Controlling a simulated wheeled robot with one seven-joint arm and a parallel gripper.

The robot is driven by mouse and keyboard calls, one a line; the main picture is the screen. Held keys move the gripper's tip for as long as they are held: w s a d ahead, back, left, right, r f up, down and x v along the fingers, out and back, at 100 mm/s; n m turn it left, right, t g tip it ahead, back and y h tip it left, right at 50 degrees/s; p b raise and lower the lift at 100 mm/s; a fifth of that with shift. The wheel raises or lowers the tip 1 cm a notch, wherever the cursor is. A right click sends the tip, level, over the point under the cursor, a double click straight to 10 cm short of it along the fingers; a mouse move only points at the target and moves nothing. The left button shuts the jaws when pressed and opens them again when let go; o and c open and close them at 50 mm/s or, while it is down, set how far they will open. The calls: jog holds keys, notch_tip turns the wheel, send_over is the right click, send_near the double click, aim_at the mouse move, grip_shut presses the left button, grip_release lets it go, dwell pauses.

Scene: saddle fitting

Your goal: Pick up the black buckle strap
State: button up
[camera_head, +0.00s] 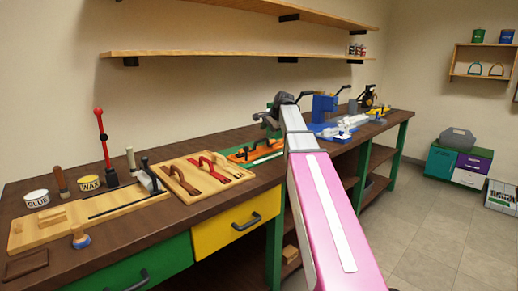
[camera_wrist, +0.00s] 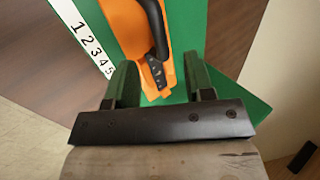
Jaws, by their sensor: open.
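The black strap (camera_wrist: 159,40) lies curved on an orange holder (camera_wrist: 126,22) in the wrist view. A dark end plate with small holes shows at its near end. The holder sits on a green board (camera_wrist: 85,12) with a white numbered strip. My gripper (camera_wrist: 161,80) is open, with one finger on each side of the strap's near end; I cannot tell the height gap. In the head view the orange holder (camera_head: 243,156) is on the bench, left of my arm. My gripper (camera_head: 268,120) is small and partly hidden there, above the bench.
A wooden board with brown and red straps (camera_head: 205,172) lies left of the green board. Further left are wax (camera_head: 89,184) and glue (camera_head: 37,198) tins and a red-handled lever tool (camera_head: 104,140). A blue machine (camera_head: 324,106) stands to the right. Shelves (camera_head: 230,53) hang above.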

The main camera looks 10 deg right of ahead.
aim_at(261, 140)
jog(key=x, duration=0.7)
jog(key=shift+s+a+f, duration=0.1)
jog(key=shift+a+f, duration=0.2)
jog(key=shift+a, duration=0.05)
jog(key=shift+c, duration=0.4)
grip_shut()
